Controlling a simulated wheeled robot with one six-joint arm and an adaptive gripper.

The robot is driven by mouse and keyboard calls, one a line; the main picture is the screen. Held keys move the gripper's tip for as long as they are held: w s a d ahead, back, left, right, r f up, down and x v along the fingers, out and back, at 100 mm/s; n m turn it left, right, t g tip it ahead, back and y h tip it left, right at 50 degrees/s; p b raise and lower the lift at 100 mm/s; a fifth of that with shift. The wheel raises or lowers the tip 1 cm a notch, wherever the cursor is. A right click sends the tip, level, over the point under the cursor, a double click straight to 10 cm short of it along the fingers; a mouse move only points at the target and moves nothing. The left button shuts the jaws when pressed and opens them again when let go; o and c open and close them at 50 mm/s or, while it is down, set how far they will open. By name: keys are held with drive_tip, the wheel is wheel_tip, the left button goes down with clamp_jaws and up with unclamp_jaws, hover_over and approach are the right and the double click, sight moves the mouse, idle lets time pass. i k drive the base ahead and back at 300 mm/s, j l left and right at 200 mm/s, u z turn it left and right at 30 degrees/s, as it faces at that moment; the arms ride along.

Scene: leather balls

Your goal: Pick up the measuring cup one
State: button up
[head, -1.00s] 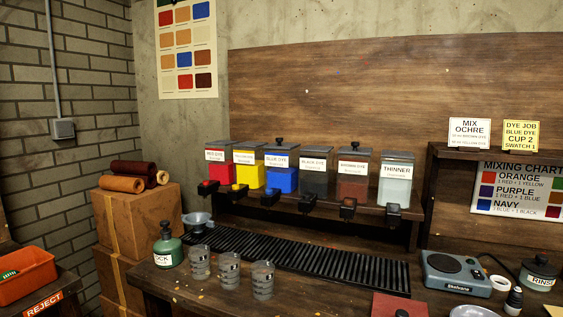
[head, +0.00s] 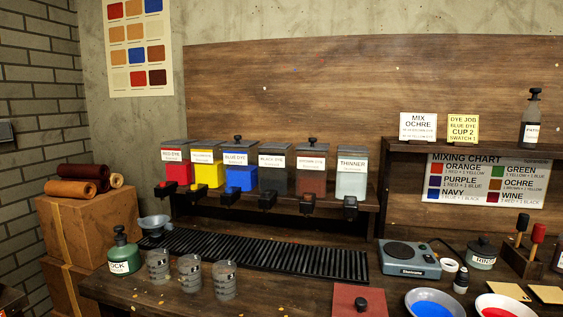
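Three clear grey measuring cups with dark markings stand upright in a row on the bench: the left cup (head: 158,267), the middle cup (head: 190,273) and the right cup (head: 224,281). They stand close together but apart, in front of the black slatted drip tray (head: 268,253). Their markings are too small to tell which one is cup one. They look empty. My gripper is not in view.
A green pump bottle (head: 123,252) stands just left of the cups, with a grey funnel (head: 154,225) behind. Dye dispensers (head: 239,178) line the back.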

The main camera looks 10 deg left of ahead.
sight(159, 267)
drive_tip(key=u, duration=1.65)
drive_tip(key=i+j+z, duration=0.2)
drive_tip(key=i+j, duration=0.2)
drive_tip(key=i+j+z, duration=0.25)
drive_tip(key=i+j, duration=0.15)
drive_tip(key=j, duration=0.15)
